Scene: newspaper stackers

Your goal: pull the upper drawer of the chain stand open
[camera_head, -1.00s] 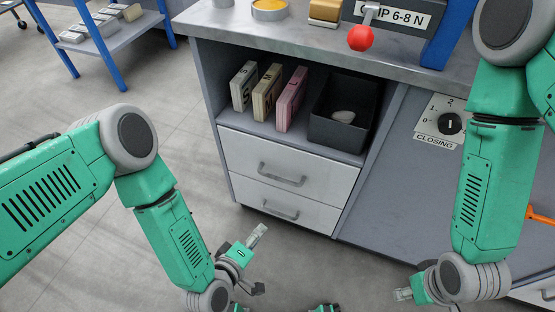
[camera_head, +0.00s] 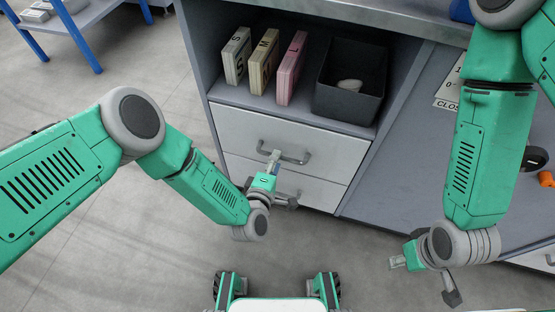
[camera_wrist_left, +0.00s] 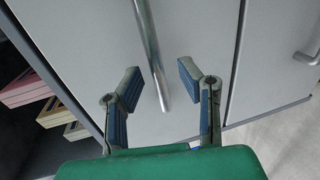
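The chain stand's upper drawer (camera_head: 235,132) has a white front and sits shut under the open shelf. Its grey bar handle (camera_head: 296,158) also shows in the left wrist view (camera_wrist_left: 149,40). My left gripper (camera_head: 280,181) is open in front of the drawers, with one finger overlapping the handle in the head view. In the left wrist view, the open fingers (camera_wrist_left: 160,74) stand either side of the handle's end, with no clear contact. The lower drawer (camera_head: 318,193) is shut and partly hidden by my gripper. My right gripper (camera_head: 425,279) is open and empty at lower right.
The grey worktop (camera_head: 370,15) overhangs above. A blue-legged table (camera_head: 80,40) stands at upper left. The floor between is clear.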

